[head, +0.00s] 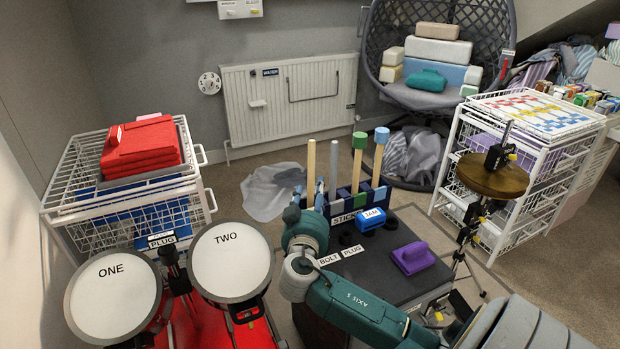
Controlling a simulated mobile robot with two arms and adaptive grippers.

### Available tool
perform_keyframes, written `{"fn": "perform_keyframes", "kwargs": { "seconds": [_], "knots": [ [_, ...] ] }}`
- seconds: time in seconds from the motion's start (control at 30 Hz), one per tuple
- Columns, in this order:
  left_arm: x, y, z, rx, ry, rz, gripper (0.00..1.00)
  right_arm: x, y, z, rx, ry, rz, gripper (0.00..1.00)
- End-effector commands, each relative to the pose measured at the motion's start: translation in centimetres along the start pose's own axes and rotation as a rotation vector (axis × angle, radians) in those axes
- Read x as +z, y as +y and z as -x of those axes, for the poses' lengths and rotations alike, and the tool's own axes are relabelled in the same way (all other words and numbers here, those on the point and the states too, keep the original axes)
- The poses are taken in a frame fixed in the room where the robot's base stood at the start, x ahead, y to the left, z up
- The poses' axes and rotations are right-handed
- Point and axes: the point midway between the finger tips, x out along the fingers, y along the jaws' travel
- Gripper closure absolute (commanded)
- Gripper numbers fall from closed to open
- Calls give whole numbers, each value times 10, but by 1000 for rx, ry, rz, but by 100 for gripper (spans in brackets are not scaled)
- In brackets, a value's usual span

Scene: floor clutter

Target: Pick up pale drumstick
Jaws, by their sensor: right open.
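The pale drumstick (311,170) stands upright at the left end of a dark block (344,205) labelled STICKS. A grey stick (333,165), a green-tipped stick (358,163) and a blue-tipped stick (379,155) stand to its right in the same block. My right arm reaches in from the lower right. My right gripper (309,198) is open at the lower part of the pale drumstick. The wrist partly hides the fingers, so I cannot tell whether they touch the stick. My left gripper is out of view.
Drum pads labelled ONE (113,297) and TWO (231,262) stand at left. A cymbal (492,176) stands at right.

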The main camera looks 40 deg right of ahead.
Motion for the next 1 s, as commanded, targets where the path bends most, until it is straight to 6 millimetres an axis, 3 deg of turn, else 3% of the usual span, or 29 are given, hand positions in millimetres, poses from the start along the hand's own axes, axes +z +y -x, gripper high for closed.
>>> {"fn": "perform_keyframes", "kwargs": {
  "seconds": [0.6, 0.9, 0.93, 1.0],
  "knots": [
    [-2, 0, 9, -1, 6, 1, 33, -10, -7, -73, 1, 25, -11, 55],
    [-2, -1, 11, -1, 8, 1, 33, -9, -7, -79, 0, 22, -13, 55],
    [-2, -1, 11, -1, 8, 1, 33, -9, -7, -79, 0, 22, -13, 57],
    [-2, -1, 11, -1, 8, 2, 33, -9, -7, -79, 0, 22, -13, 71]
  ]
}}
